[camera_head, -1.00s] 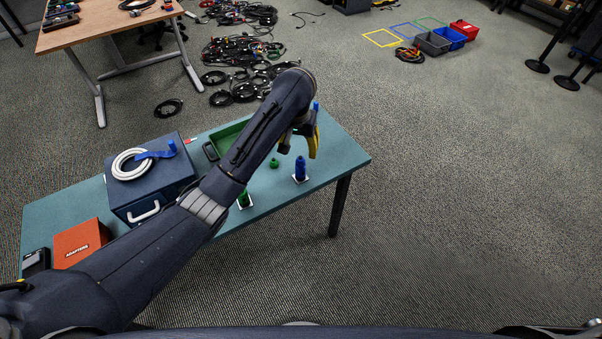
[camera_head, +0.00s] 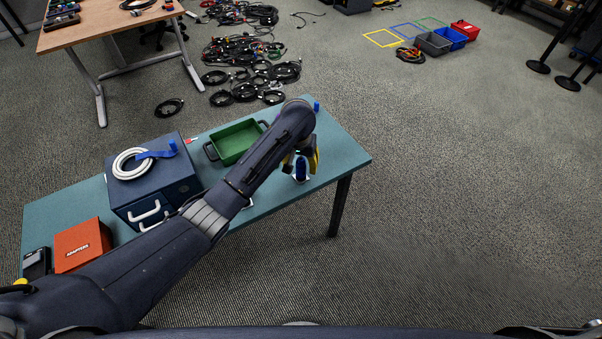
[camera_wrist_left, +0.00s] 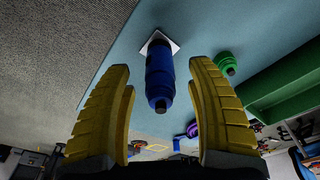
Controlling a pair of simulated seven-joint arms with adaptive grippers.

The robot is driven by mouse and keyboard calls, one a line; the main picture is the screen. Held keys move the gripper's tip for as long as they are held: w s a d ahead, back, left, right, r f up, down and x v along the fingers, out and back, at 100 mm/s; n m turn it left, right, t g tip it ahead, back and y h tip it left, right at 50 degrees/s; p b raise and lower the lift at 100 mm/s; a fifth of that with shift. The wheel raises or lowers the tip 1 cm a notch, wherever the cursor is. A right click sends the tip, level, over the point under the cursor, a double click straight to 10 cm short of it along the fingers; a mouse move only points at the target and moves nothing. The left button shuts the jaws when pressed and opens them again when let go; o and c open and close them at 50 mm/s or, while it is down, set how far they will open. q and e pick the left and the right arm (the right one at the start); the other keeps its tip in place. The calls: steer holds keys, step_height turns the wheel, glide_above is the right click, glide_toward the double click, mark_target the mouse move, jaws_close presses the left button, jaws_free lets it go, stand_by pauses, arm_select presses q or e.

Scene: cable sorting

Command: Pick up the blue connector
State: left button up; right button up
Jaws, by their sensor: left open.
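The blue connector (camera_head: 301,172) stands upright on a white square near the table's front right edge. In the left wrist view the blue connector (camera_wrist_left: 159,72) shows between the two yellow fingers. My left gripper (camera_head: 301,162) is open, with one finger on each side of the connector and its body above it. In the left wrist view a gap shows between each finger of the left gripper (camera_wrist_left: 160,85) and the connector, and nothing is held. My right gripper is not in view.
A green connector (camera_wrist_left: 225,62) stands beside the blue one, near the green tray (camera_head: 236,142). A blue piece (camera_head: 316,106) shows at the table's far edge. The dark blue box (camera_head: 155,180) and orange adapter box (camera_head: 82,245) stand to the left on the teal table (camera_head: 345,155).

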mark_target(301, 170)
arm_select(q)
steer(key=shift+w+d+f, duration=0.1)
steer(key=shift+w+f, duration=0.1)
steer(key=shift+f, duration=0.95)
steer(key=shift+w+f, duration=0.15)
steer(key=shift+f, duration=0.95)
jaws_close()
